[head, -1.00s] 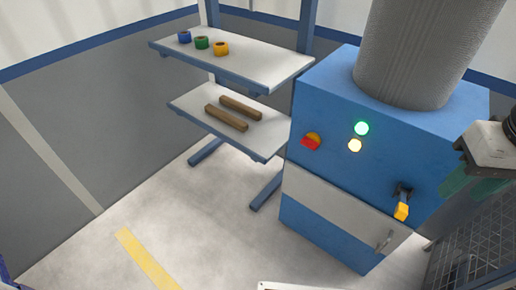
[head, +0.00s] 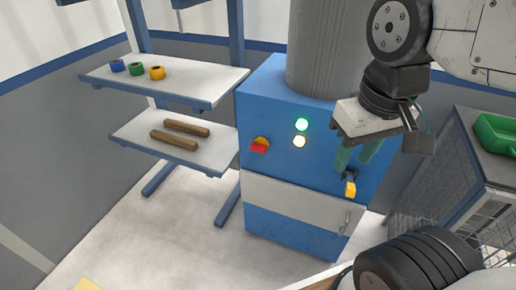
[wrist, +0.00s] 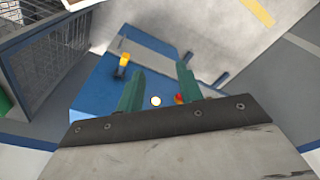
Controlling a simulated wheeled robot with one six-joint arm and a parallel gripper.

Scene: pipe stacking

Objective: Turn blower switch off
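The blue blower cabinet (head: 270,105) stands in the middle of the head view. Its front has a red-and-yellow knob (head: 260,145), a lit green lamp (head: 302,125), a lit pale yellow lamp (head: 299,142) and a yellow-handled black lever (head: 350,189). I cannot tell which control is the blower switch. My gripper (head: 353,166) is open and empty, its green fingers above the yellow handle in the head view. In the wrist view my gripper (wrist: 160,68) has its fingers apart; the yellow handle (wrist: 124,62) is left of them and the red knob (wrist: 179,99) is partly hidden.
A shelf rack (head: 200,88) left of the cabinet holds several coloured rings and two brown bars (head: 174,141). A mesh-sided stand (head: 430,205) with a green bin (head: 496,131) is at the right. The floor in front of the cabinet is clear.

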